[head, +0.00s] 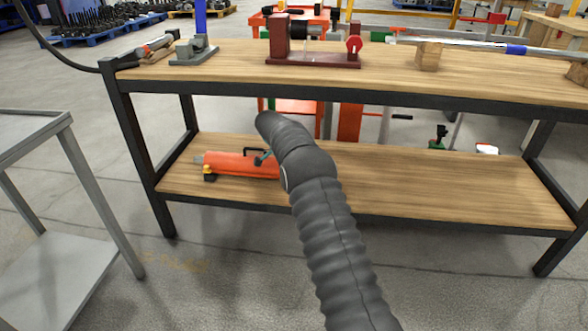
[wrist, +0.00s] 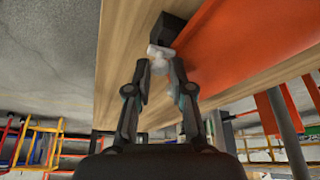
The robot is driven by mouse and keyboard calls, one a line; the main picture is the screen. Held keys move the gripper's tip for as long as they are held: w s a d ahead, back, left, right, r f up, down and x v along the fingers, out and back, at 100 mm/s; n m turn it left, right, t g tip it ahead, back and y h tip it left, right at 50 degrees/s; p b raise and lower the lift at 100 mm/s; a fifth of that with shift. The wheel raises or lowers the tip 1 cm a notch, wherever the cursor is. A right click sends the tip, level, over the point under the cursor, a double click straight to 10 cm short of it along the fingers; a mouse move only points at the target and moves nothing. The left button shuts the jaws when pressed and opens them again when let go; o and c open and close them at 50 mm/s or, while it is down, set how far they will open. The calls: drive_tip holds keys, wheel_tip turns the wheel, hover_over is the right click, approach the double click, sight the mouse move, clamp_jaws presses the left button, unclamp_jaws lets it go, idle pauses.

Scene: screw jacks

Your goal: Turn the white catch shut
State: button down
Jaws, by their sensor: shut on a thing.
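The white catch (wrist: 158,51) is a small pale piece in the wrist view, next to a dark block (wrist: 177,28) at the end of an orange body (wrist: 235,40). My gripper (wrist: 160,68) has its two fingers on either side of the catch and is shut on it. The fingertips partly cover the catch, so its exact angle is hard to tell. In the head view the orange body (head: 240,164) lies on the lower shelf, its right end hidden behind my arm. The catch cannot be made out there.
The wooden lower shelf (head: 430,188) is clear to the right. Above it, the bench top (head: 200,68) carries a grey fixture (head: 194,50), a dark red fixture (head: 314,56) and wooden blocks (head: 428,53). Black legs frame the bench. A grey cart (head: 40,262) stands at left.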

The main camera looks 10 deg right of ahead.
drive_tip(key=shift+w+a+m, duration=0.1)
drive_tip(key=shift+m, duration=0.4)
drive_tip(key=c, duration=1)
unclamp_jaws()
drive_tip(key=shift+a, duration=0.1)
drive_tip(key=shift+r, duration=0.45)
drive_tip(key=a, duration=0.4)
drive_tip(key=a+r, duration=0.1)
drive_tip(key=a, duration=0.3)
drive_tip(key=s+a, duration=0.1)
drive_tip(key=a, duration=0.4)
drive_tip(key=shift+r, duration=0.4)
